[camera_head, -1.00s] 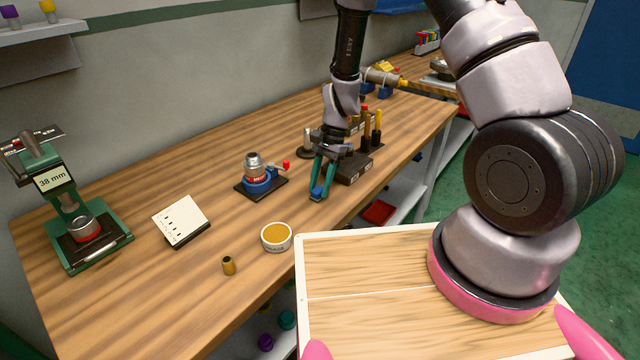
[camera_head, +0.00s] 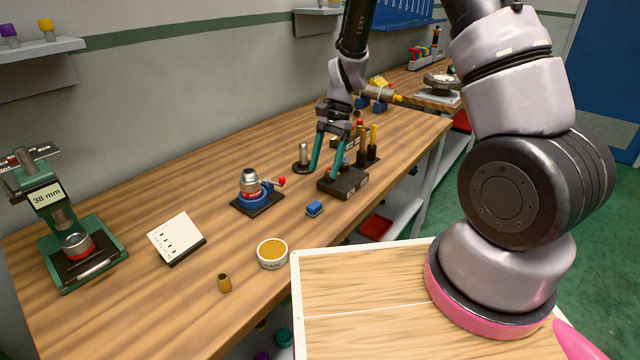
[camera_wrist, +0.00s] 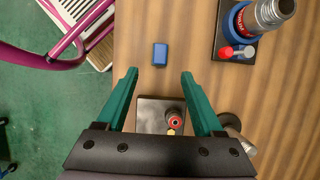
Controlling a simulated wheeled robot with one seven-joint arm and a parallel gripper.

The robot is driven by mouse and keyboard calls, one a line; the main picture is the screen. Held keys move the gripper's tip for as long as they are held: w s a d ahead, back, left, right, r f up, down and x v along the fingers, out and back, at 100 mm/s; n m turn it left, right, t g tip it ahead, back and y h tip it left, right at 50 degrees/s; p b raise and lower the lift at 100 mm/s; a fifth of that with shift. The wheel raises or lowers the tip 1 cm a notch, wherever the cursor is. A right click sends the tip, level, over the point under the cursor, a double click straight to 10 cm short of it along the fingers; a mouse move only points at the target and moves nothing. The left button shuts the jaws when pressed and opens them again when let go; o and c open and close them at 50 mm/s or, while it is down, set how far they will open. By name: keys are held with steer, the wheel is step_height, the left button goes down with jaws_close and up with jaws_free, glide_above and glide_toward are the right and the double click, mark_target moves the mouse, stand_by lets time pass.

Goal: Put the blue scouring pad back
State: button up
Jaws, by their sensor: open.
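The blue scouring pad (camera_head: 314,209) lies on the wooden bench near its front edge, left of a dark tool block. It also shows in the wrist view (camera_wrist: 160,54), ahead of and between the fingertips, apart from them. My gripper (camera_head: 328,172) is open with teal fingers and empty, above the dark block (camera_head: 343,182), beyond and above the pad. In the wrist view my gripper (camera_wrist: 160,75) has its fingers spread wide, with the block partly below them.
A blue vise (camera_head: 257,192) with a metal fitting stands left of the pad. A round tin (camera_head: 272,253), a brass sleeve (camera_head: 224,283), a white card (camera_head: 176,238) and a green gauge stand (camera_head: 80,255) are further left. Upright tools (camera_head: 372,143) stand close behind my gripper.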

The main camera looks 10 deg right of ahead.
steer(key=s+d+r+n+t, duration=0.1)
steer(key=d+r+t, duration=0.15)
steer(key=r, duration=0.75)
steer(key=s+d+r+n+t, duration=0.15)
steer(key=d+r, duration=0.25)
steer(key=r, duration=0.6)
steer(key=s+d+r+n+t+h, duration=0.1)
steer(key=s+d+r+t, duration=0.5)
steer(key=s+r, duration=0.7)
steer(key=shift+s+d+r+n, duration=0.3)
steer(key=shift+d+r+n, duration=0.35)
steer(key=shift+d, duration=0.5)
